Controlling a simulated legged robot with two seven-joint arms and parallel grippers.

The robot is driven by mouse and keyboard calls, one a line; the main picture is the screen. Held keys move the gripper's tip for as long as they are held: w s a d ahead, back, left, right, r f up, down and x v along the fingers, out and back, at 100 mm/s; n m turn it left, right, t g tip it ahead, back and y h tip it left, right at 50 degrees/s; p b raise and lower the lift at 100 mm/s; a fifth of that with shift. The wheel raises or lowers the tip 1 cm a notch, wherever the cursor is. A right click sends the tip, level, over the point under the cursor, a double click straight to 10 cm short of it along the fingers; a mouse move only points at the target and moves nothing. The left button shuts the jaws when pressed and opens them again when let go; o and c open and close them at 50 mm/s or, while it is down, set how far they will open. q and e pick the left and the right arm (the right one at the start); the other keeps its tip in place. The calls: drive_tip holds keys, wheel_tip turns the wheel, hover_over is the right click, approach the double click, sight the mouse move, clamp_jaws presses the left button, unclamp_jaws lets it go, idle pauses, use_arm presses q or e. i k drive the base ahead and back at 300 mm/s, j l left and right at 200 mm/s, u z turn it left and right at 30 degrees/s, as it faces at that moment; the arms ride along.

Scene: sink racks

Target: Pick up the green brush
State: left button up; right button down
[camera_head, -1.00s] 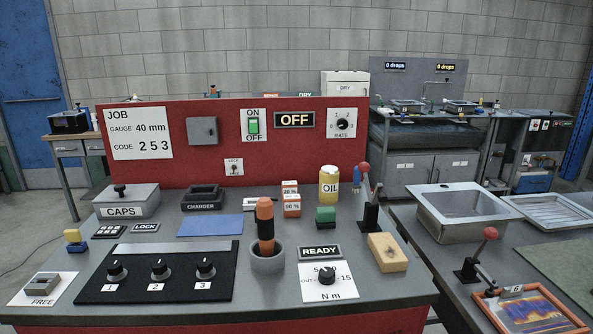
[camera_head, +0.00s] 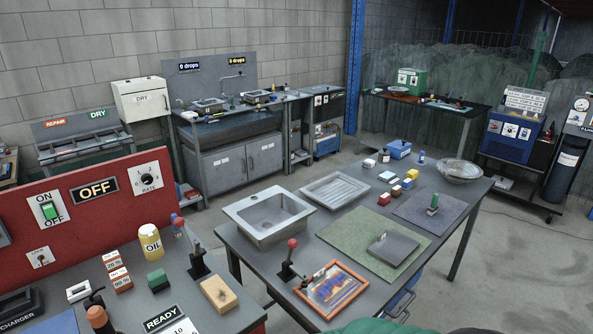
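Two small green objects stand out, and I cannot tell for certain which is the brush. The other is a green block with a dark underside (camera_head: 157,278) on the red-panelled bench, near the yellow OIL can (camera_head: 150,240). Neither gripper is in view.
The sink table carries a steel sink (camera_head: 268,216), a ribbed drainer tray (camera_head: 337,190), a red-knobbed lever (camera_head: 289,262), a framed picture (camera_head: 332,288), a green mat (camera_head: 350,232) with a grey plate (camera_head: 393,248), small blocks and a bowl (camera_head: 460,170). Open floor lies right.

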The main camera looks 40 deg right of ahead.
sight(432, 209)
drive_tip(key=z, duration=2.1)
